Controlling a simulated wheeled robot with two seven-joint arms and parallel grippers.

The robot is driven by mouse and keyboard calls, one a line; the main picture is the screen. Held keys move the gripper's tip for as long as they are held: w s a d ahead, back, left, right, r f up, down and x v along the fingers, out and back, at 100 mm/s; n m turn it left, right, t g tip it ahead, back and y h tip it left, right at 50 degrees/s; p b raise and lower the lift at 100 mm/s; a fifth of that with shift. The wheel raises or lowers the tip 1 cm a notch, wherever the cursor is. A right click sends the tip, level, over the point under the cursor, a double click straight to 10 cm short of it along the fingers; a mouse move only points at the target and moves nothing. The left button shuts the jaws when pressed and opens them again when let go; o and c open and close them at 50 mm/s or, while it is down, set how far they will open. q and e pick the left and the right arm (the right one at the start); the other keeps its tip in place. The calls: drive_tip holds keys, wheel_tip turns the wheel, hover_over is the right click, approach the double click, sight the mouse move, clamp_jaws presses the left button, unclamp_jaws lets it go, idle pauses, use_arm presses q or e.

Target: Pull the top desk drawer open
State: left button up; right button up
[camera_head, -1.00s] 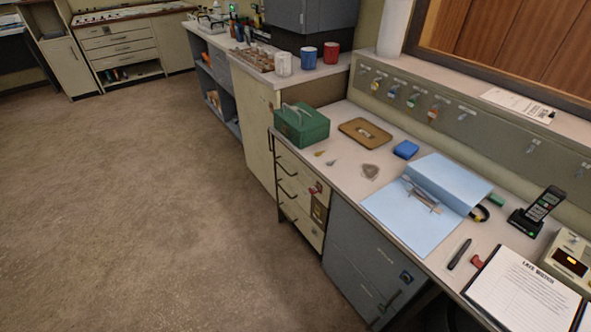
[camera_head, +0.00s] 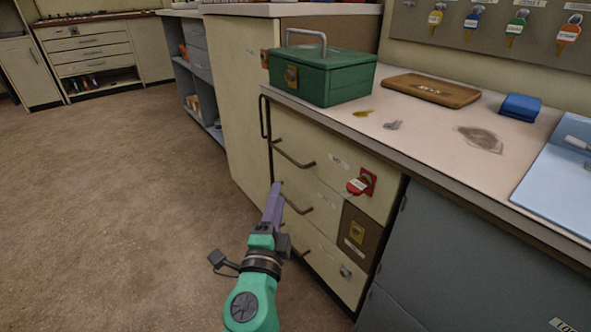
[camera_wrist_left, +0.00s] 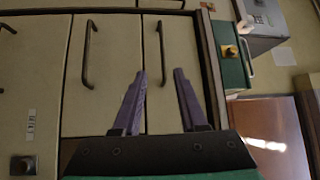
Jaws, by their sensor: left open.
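The desk's top drawer (camera_head: 335,165) has a cream front and looks flush with the drawers below. Its dark bar handle (camera_head: 294,156) is on the left part of the front. A red-tagged key (camera_head: 360,185) sits on a red plate at its right. My left gripper (camera_head: 276,187) is open, in front of the drawers below the top handle in the head view. In the left wrist view its purple fingers (camera_wrist_left: 158,75) are spread, with the top handle (camera_wrist_left: 162,52) beyond and between them. I cannot see contact. My right gripper is out of view.
A green cash box (camera_head: 335,80) stands on the desk top above the drawers. A second drawer handle (camera_head: 297,202) is just below the top one. A grey cabinet (camera_head: 440,255) is to the right. The floor (camera_head: 120,200) at left is clear.

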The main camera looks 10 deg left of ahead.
sight(287, 156)
use_arm(q)
drive_tip(key=w, duration=0.4)
drive_tip(key=w+a+r, duration=0.1)
drive_tip(key=w, duration=0.4)
drive_tip(key=w+r+b, duration=0.1)
drive_tip(key=w, duration=0.3)
drive_tip(key=shift+w+a+r, duration=0.2)
drive_tip(key=shift+w, duration=0.2)
clamp_jaws()
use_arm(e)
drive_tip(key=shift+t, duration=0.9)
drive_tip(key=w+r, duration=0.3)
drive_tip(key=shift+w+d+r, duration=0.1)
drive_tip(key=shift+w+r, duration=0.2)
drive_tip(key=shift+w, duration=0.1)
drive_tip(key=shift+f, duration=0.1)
